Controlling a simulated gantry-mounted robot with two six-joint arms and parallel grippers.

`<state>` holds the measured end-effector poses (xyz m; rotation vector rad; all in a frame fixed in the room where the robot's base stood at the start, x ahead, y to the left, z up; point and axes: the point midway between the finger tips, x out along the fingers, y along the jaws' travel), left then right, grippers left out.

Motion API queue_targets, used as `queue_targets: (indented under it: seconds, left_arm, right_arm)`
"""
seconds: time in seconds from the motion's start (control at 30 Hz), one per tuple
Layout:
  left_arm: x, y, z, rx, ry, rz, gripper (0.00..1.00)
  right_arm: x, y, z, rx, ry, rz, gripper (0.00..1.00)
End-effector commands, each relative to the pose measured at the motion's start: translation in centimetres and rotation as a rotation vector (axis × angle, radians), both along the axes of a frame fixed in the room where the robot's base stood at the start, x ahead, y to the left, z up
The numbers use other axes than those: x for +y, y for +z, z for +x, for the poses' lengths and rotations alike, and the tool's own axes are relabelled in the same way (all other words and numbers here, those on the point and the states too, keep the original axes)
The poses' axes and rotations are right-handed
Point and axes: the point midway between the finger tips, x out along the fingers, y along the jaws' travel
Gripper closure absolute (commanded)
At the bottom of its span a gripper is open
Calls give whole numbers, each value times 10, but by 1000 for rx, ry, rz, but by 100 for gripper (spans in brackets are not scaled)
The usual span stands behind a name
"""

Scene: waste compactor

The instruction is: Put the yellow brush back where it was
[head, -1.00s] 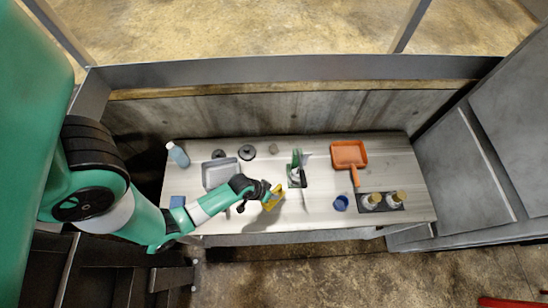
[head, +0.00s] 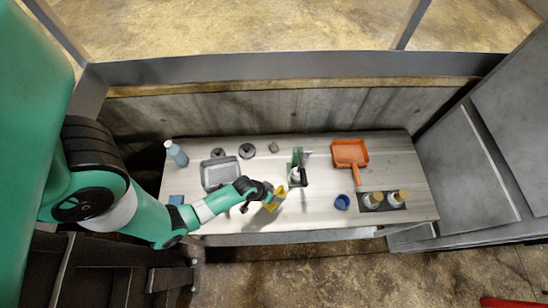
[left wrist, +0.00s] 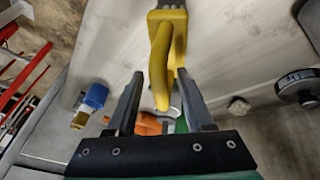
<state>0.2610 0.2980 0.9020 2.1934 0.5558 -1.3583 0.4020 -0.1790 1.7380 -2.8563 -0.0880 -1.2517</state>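The yellow brush (head: 275,198) is at the front middle of the table, by the fingertips of my left gripper (head: 268,193). In the left wrist view the yellow brush (left wrist: 163,45) stretches from the top edge down between the two dark fingers of my left gripper (left wrist: 160,85). The fingers stand apart. A gap shows between the left finger and the handle; whether the right finger touches it I cannot tell. The brush's far end is cut off by the frame. My right gripper is not in view.
A grey tray (head: 218,174) lies left of the gripper. A green holder with a bottle (head: 297,167) stands behind right. An orange dustpan (head: 350,154), a blue cup (head: 342,202) and two bottles (head: 385,200) are on the right.

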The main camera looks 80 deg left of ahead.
Motion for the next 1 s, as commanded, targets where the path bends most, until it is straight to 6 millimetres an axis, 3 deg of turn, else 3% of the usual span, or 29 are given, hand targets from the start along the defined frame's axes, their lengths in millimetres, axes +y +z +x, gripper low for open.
queue_targets:
  seconds: [0.33,0.57,0.7,0.83,1.0]
  left_arm:
    - [0,8,-2,0,0,0,48]
    - [-4,56,-22,0,2,0,48]
    - [-7,90,-36,1,2,-1,48]
    - [-9,107,-45,0,2,-1,48]
    - [-10,113,-50,0,0,0,48]
  right_arm:
    - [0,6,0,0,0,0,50]
    - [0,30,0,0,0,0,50]
    - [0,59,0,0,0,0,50]
    - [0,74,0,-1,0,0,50]
    - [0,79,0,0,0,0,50]
